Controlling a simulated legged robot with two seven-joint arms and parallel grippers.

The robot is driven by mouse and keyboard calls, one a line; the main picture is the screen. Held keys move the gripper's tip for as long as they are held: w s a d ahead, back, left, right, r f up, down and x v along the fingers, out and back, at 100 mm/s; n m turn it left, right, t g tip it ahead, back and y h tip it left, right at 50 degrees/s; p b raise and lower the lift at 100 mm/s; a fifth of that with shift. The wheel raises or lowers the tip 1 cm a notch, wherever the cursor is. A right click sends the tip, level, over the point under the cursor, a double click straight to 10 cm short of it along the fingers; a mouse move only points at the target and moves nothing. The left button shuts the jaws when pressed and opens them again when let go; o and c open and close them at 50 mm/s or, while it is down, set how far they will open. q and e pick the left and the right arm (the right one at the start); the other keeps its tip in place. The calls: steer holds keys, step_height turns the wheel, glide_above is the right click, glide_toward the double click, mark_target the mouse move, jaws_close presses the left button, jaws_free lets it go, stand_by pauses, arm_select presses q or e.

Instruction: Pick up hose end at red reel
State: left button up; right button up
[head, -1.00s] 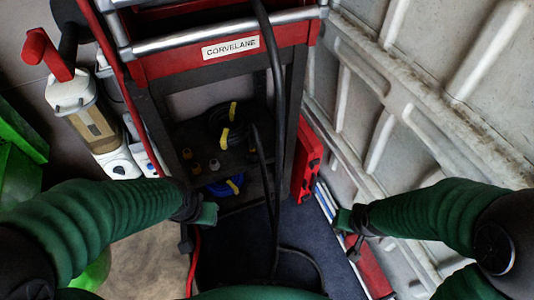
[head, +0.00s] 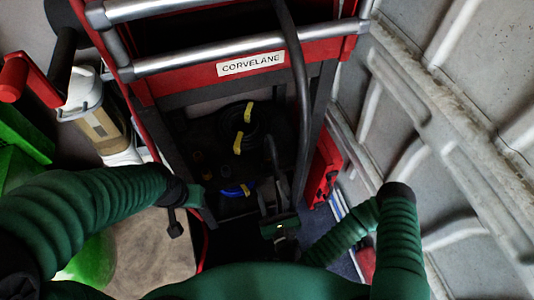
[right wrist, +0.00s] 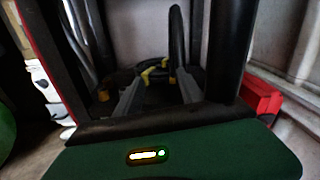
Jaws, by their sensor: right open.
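A red and black frame with the label CORVELANE (head: 250,64) stands in front of me; I cannot make out a reel drum. A thick black hose (head: 297,70) hangs over its upper bars. A thinner-looking upright black hose piece (head: 271,150) rises inside the frame, probably the hose end; it also shows in the right wrist view (right wrist: 177,35). My right gripper (head: 270,192) is open at the frame, just below this piece. Its fingers (right wrist: 157,80) reach into the frame, with the piece rising beyond them. My left gripper (head: 174,226) hangs left of the frame; its opening is unclear.
A black coil with yellow ties (head: 238,142) and a blue coil (head: 232,189) lie inside the frame. A red case (head: 324,168) is at its right. A ribbed pale wall (head: 440,130) closes the right side. A clear canister (head: 95,125) stands left.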

steer(key=d+m+h, duration=0.1)
steer(key=m, duration=0.1)
steer(key=m+b, duration=0.1)
steer(key=b, duration=0.2)
glide_toward(267, 150)
steer(key=shift+t+h, duration=0.3)
steer(key=shift+h, duration=0.1)
steer(key=w, duration=0.3)
steer(key=w+a, duration=0.1)
steer(key=w, duration=0.2)
steer(key=shift+a+f, duration=0.2)
steer(key=w, duration=0.1)
steer(key=w+b, duration=0.1)
steer(key=w, duration=0.1)
steer(key=w+b, duration=0.1)
steer(key=w, duration=0.1)
steer(key=shift+a+f, duration=0.25)
steer(key=shift+a, duration=0.05)
steer(key=shift+w+r, duration=0.1)
jaws_close()
